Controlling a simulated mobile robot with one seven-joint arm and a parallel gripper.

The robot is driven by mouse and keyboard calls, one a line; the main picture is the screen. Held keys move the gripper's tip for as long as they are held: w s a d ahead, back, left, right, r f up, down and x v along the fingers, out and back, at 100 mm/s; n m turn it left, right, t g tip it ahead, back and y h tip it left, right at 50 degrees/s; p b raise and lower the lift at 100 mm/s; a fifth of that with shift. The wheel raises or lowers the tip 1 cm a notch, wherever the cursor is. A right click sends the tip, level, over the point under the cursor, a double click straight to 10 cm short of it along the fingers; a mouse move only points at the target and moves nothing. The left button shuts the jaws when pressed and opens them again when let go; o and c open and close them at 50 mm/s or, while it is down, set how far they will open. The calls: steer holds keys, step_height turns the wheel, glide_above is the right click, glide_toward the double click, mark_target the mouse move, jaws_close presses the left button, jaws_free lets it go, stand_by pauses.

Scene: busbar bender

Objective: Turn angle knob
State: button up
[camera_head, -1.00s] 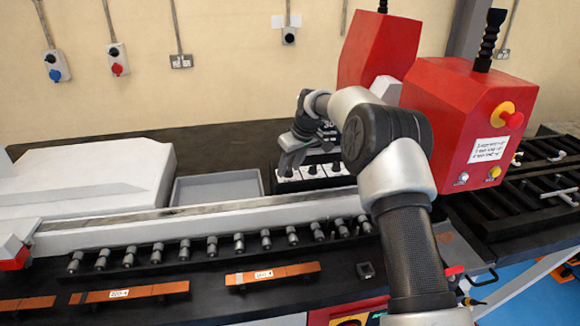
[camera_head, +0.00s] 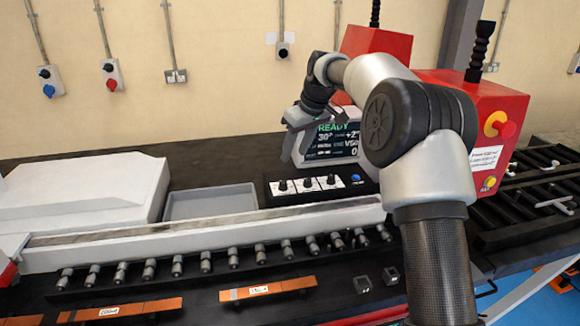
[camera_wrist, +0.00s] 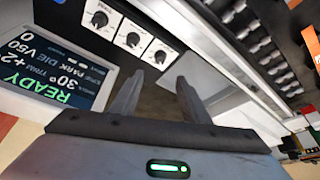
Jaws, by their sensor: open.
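Three black knobs on white plates sit in a row on the control panel: a left knob (camera_head: 283,186), a middle knob (camera_head: 307,184) and a right knob (camera_head: 331,181). They also show in the wrist view, as a far knob (camera_wrist: 100,19), a middle knob (camera_wrist: 133,39) and a near knob (camera_wrist: 160,57). Their labels are too small to read surely. The display (camera_head: 340,138) reads READY, 30° and +2; it also shows in the wrist view (camera_wrist: 62,75). My gripper (camera_wrist: 158,78) is open and empty, above and apart from the knobs, in front of the display's left side (camera_head: 290,155).
A blue button (camera_head: 356,178) is right of the knobs. A grey tray (camera_head: 210,201) lies left of the panel. Red machine housings (camera_head: 495,110) stand right, one with a red stop button (camera_head: 505,128). A row of rollers and copper bars (camera_head: 120,310) lies in front.

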steer(key=shift+v, duration=2)
steer(key=s+d+r+m+h, duration=0.1)
steer(key=s+r, duration=0.2)
steer(key=s, duration=0.3)
steer(key=s+d+r+m+t, duration=0.1)
steer(key=s+d+r, duration=0.1)
steer(key=s, duration=0.4)
steer(key=s+d+r+m+h, duration=0.1)
steer(key=s+r, duration=0.2)
steer(key=s, duration=0.3)
steer(key=s+d+f+m, duration=0.1)
steer(key=s+d+f, duration=0.1)
steer(key=s, duration=0.6)
steer(key=s+d+f+m, duration=0.2)
steer(key=s+f, duration=0.1)
steer(key=s, duration=0.5)
steer(key=s+d+f+m+t, duration=0.1)
steer(key=s+d+f, duration=0.1)
steer(key=s, duration=0.6)
steer(key=shift+f+m+h, duration=0.4)
steer(key=shift+f, duration=0.45)
steer(key=shift+d, duration=0.1)
